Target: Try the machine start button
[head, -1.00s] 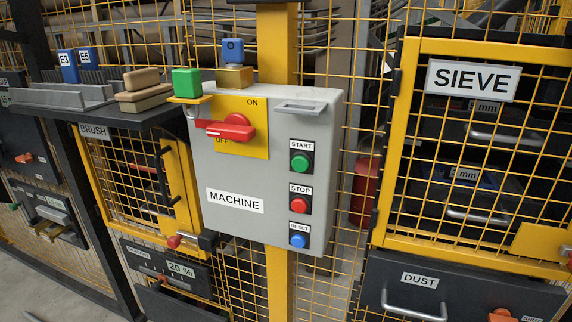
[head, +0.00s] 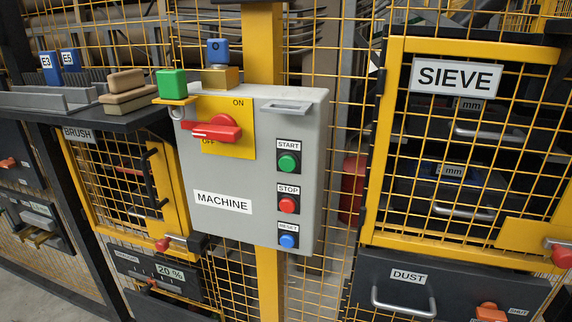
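The grey machine box (head: 222,180) is fixed on a yellow post and carries a MACHINE label. Its green start button (head: 287,163) is on the right side of the front under a START label. The red stop button (head: 288,204) and the blue reset button (head: 288,241) sit below it. A red rotary switch (head: 216,130) lies across a yellow plate marked ON and OFF, its handle roughly level with the end to the left. My gripper shows in neither frame.
A green block (head: 171,84) and a brass block with a blue piece (head: 218,52) are at the box's top left. Right is the yellow-framed SIEVE cage (head: 380,150) above a DUST drawer (head: 450,285). Left is the BRUSH cage (head: 90,205) under a dark shelf.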

